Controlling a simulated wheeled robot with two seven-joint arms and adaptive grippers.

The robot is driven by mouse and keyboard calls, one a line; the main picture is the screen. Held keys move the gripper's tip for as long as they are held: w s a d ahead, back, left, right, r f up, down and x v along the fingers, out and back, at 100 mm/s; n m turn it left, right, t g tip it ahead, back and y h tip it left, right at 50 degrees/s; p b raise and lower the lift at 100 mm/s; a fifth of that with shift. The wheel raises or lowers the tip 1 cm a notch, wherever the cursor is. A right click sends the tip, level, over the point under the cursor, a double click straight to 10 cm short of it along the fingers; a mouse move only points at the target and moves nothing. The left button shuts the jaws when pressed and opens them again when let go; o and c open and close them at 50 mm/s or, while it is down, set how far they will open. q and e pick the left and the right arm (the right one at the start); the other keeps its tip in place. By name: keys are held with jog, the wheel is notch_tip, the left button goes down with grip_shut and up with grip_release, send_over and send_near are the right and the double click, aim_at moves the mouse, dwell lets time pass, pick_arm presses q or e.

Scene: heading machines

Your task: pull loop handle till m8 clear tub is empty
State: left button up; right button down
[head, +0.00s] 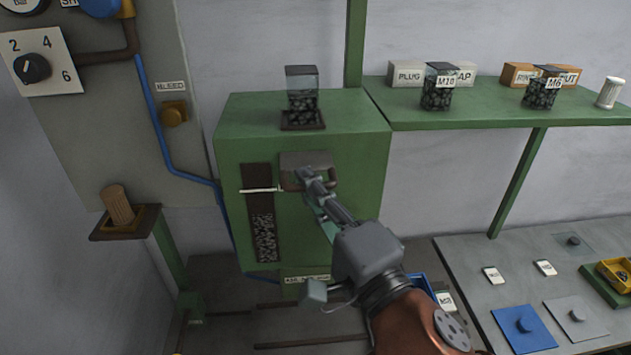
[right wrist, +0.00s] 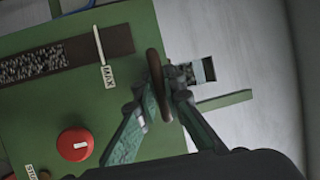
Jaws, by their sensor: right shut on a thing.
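A clear tub (head: 302,78) stands upright on top of the green machine (head: 350,115). Dark pieces fill its lower part and its upper part is clear; I see no label on it. The loop handle (right wrist: 155,85) is a brown ring on the machine's front, seen nearly edge-on in the right wrist view. My right gripper (head: 306,177) is shut on the loop handle, and its fingers also show in the right wrist view (right wrist: 168,90). In the head view, the gripper partly covers the handle. My left gripper is in neither view.
A level window (head: 264,235) on the machine front holds pieces in its lower part, below a white MAX mark (head: 262,190). A red button (right wrist: 75,145) is near the gripper. Tubs marked M10 (head: 437,97) and M6 (head: 541,95) stand on the green shelf (head: 480,115).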

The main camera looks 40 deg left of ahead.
jog(key=c, duration=2.5)
grip_release()
jog(key=shift+s+f, duration=0.15)
jog(key=o, duration=0.4)
jog(key=shift+s+d, duration=0.1)
jog(key=shift+d, duration=0.05)
jog(key=shift+o, duration=0.4)
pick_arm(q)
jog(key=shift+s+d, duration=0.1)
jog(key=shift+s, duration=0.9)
pick_arm(e)
jog(key=v, duration=0.7)
jog(key=shift+d, duration=0.1)
